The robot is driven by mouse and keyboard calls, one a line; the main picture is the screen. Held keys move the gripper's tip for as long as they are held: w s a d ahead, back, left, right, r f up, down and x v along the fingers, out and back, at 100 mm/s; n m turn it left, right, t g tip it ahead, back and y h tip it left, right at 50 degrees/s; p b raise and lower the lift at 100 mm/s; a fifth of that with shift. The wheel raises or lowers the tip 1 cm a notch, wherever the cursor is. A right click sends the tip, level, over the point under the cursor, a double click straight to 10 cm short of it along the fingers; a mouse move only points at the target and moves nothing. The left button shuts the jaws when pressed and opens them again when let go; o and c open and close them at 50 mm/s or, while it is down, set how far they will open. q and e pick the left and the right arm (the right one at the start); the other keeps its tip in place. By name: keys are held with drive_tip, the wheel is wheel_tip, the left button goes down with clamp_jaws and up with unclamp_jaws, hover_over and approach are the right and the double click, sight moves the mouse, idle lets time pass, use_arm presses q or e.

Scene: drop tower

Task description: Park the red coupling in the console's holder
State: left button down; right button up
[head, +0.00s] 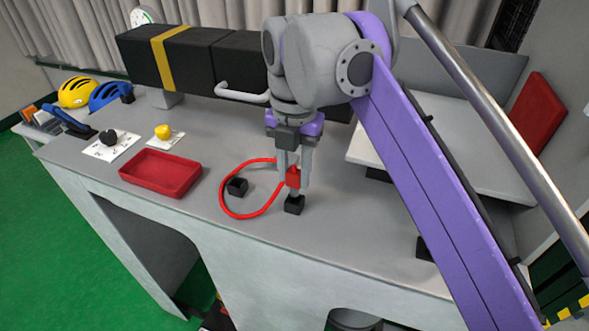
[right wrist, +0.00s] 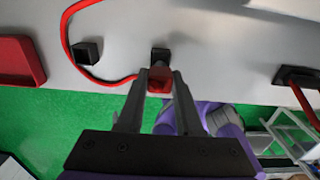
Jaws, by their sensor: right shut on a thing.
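The red coupling (head: 293,176) is between the fingers of my right gripper (head: 291,168), which is shut on it and points down over the console (head: 220,205). A red hose (head: 222,192) loops left from the coupling. A small black block (head: 294,205), which looks like a holder, sits on the console just below the coupling. In the right wrist view the coupling (right wrist: 160,80) is between the fingertips, with the black block (right wrist: 160,55) just beyond it. I cannot tell whether they touch. A second black block (head: 237,186) stands inside the hose loop. My left gripper is out of view.
A red tray (head: 161,173) lies to the left. Behind it are a yellow knob (head: 163,132) and a black knob (head: 107,137) on white plates. A long black box (head: 185,58) with a yellow band stands at the back. The console's front edge is close.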

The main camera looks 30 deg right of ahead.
sight(295, 187)
drive_tip(key=shift+f, duration=0.3)
drive_tip(key=shift+f+b, duration=0.8)
drive_tip(key=shift+f, duration=0.45)
drive_tip(key=shift+f, duration=0.2)
drive_tip(key=o, duration=1.1)
drive_tip(key=shift+c, duration=0.2)
wheel_tip(295, 187, up, 11)
drive_tip(key=shift+f+p, duration=0.15)
drive_tip(key=shift+p, duration=1)
